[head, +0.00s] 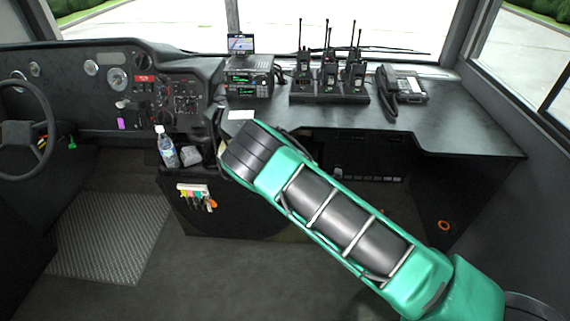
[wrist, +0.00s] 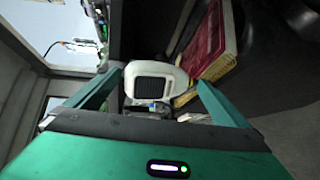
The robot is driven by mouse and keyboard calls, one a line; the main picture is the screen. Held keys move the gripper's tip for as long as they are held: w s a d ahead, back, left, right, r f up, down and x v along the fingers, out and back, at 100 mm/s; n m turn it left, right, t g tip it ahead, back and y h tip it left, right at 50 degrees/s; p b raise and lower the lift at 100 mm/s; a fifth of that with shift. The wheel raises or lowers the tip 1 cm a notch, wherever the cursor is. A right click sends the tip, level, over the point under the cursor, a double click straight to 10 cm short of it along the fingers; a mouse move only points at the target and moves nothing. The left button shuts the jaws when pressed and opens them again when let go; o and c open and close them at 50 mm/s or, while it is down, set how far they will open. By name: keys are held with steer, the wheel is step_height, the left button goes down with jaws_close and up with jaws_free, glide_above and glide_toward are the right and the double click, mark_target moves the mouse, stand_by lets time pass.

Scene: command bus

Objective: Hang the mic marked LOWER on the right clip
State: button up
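In the wrist view a pale, rounded handheld mic (wrist: 153,84) with a dark grille faces my camera. My gripper (wrist: 160,78) is open, with one green finger on each side of the mic and narrow gaps between. Whether the fingertips reach past it is hard to tell. A small blue and yellow patch shows at the mic's lower edge, but no marking is readable. In the head view my arm hides my gripper and the mic. I cannot make out the right clip in either view.
The dark desk (head: 470,135) carries a radio (head: 248,80), a charger rack of handheld radios (head: 330,96) and a phone (head: 402,88). A bottle (head: 167,150) stands left of my arm. In the wrist view a red binder (wrist: 206,42) lies close to the mic's right.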

steer(key=v, duration=1.1)
steer(key=w+d+r+m+h, duration=0.2)
steer(key=d+m+h, duration=0.15)
steer(key=d, duration=0.25)
steer(key=w+d+r+m+t+h, duration=0.1)
steer(key=w+d+r+m+h, duration=0.1)
steer(key=w+d+m+h, duration=0.3)
steer(key=d+r+m+h, duration=0.1)
steer(key=d+r+m, duration=0.15)
steer(key=d, duration=0.45)
steer(key=s+d+r+m+g+h, duration=0.25)
steer(key=s+d+m, duration=0.2)
steer(key=d, duration=0.35)
steer(key=s+d+r+m+g+h, duration=0.25)
steer(key=s+d+m, duration=0.2)
steer(key=d, duration=0.45)
steer(key=s+d+r+m+g+y, duration=0.1)
steer(key=s+d+r+m+g, duration=0.25)
steer(key=s, duration=0.45)
steer(key=s+d+r+m+g, duration=0.2)
steer(key=s+r+m, duration=0.15)
steer(key=s, duration=0.55)
steer(key=s+a+r+m+g+y, duration=0.1)
steer(key=s+a+r+m, duration=0.1)
steer(key=s, duration=0.8)
steer(key=s+a+r+m+g+y, duration=0.2)
steer(key=s+a+r+m, duration=0.1)
steer(key=s, duration=0.7)
steer(key=shift+s+r, duration=0.15)
steer(key=shift+r, duration=0.3)
